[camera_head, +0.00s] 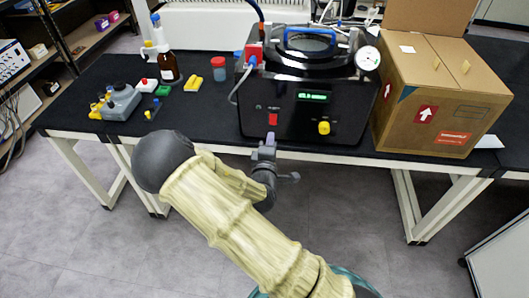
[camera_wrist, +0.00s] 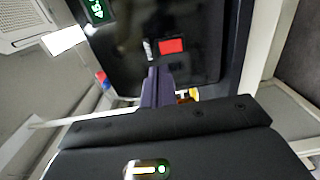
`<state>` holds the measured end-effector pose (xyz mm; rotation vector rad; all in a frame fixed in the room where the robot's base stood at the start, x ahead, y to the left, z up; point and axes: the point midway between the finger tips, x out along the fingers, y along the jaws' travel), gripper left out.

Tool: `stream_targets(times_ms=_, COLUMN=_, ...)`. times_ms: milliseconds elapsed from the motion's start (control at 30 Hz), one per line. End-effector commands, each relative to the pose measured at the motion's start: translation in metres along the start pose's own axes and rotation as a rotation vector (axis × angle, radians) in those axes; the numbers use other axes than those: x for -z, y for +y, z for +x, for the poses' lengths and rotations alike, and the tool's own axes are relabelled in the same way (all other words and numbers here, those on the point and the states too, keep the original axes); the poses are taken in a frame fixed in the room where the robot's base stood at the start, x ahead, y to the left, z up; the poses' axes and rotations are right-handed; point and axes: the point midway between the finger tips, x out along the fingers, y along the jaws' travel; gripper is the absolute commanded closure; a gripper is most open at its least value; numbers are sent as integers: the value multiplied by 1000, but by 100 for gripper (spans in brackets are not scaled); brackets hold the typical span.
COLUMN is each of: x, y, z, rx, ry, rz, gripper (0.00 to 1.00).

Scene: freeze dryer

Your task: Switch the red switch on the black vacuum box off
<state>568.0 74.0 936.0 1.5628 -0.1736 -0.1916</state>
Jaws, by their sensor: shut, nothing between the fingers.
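The black vacuum box (camera_head: 290,112) stands on the black-topped table, with a lit green display and a yellow knob on its front. The red switch (camera_head: 273,119) is on the lower left of that front face. It also shows in the wrist view (camera_wrist: 171,46). My gripper (camera_head: 268,140) is shut and empty, just below the switch in the head view. In the wrist view its fingertips (camera_wrist: 157,72) point at the box front, close to the switch and a little to one side of it. I cannot tell whether they touch the box.
A cardboard box (camera_head: 435,90) stands close to the right of the vacuum box. A brown bottle (camera_head: 168,68), a grey container (camera_head: 122,102) and small coloured items lie to the left. A pressure gauge (camera_head: 368,58) sits at the vacuum box's upper right. The floor in front is clear.

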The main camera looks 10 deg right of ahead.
Motion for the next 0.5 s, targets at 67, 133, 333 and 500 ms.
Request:
stream_targets(times_ms=67, x=7, y=0, z=-19, rx=2, ry=15, rz=1, gripper=100)
stream_targets(times_ms=133, x=10, y=1, z=-32, rx=2, ry=21, rz=0, gripper=100)
stream_targets(times_ms=333, x=12, y=4, z=-50, rx=1, ry=24, rz=1, gripper=100)
stream_targets(times_ms=500, x=12, y=4, z=-50, rx=1, ry=24, rz=1, gripper=100)
